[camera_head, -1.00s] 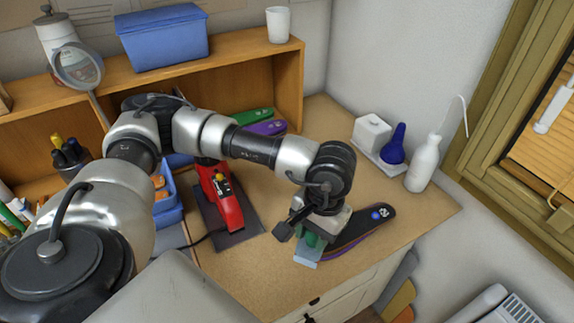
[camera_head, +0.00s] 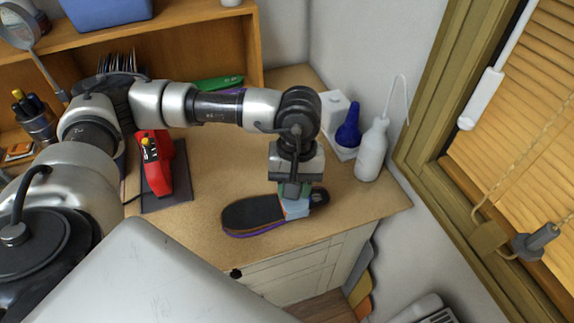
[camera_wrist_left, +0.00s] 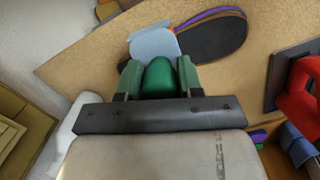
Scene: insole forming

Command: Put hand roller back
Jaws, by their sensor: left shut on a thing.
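The hand roller shows a green handle (camera_wrist_left: 158,79) and a light blue part (camera_wrist_left: 153,44) in the left wrist view. My left gripper (camera_wrist_left: 158,82) is shut on the green handle, with a finger on either side. In the head view the gripper (camera_head: 291,189) points down over the right part of a dark insole (camera_head: 252,213), and the roller's light blue part (camera_head: 295,208) is just below it. I cannot tell whether the roller touches the insole. The insole also shows in the wrist view (camera_wrist_left: 212,38). My right gripper is not seen.
A red tool (camera_head: 155,165) lies on a dark mat (camera_head: 178,195) left of the insole. A white bottle (camera_head: 371,152) and a blue bulb (camera_head: 348,127) on a white stand are near the wall. The bench (camera_head: 215,165) is clear between mat and insole.

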